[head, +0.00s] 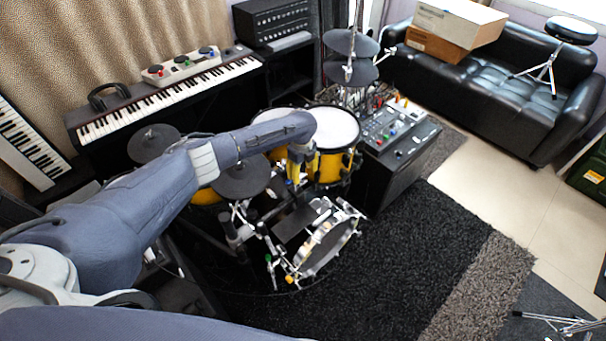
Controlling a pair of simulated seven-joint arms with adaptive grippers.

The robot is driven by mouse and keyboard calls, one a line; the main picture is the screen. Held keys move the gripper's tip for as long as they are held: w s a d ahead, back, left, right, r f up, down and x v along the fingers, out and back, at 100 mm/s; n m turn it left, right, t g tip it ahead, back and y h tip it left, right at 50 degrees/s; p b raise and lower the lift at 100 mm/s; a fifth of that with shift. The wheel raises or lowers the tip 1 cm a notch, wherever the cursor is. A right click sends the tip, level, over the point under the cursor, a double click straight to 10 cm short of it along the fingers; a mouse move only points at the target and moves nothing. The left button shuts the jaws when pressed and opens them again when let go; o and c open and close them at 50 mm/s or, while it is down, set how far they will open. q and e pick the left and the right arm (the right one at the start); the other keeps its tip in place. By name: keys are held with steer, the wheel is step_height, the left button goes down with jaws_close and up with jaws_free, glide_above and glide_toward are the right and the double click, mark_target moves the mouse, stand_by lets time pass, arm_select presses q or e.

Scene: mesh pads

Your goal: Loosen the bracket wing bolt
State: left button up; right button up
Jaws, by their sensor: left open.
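My left arm reaches in from the left over a drum kit. My left gripper (296,176) hangs at its end, pointing down, open, in front of the yellow drums and above the kit's chrome hardware. The fingertips are small here, and I see nothing clearly held between them. Chrome brackets and rods (262,228) stand below the gripper, around a small snare-like drum (325,245). The bracket wing bolt cannot be told apart among this hardware. My right gripper is not in view.
Yellow drums (332,128) and dark cymbals (243,176) crowd the arm. A mixer (395,132) on a black cabinet stands to the right. A keyboard (165,97) is behind at the left. The black rug (410,240) is clear at front right.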

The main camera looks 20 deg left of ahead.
arm_select(q)
steer(key=shift+f, duration=0.6)
steer(key=shift+c, duration=0.2)
jaws_close()
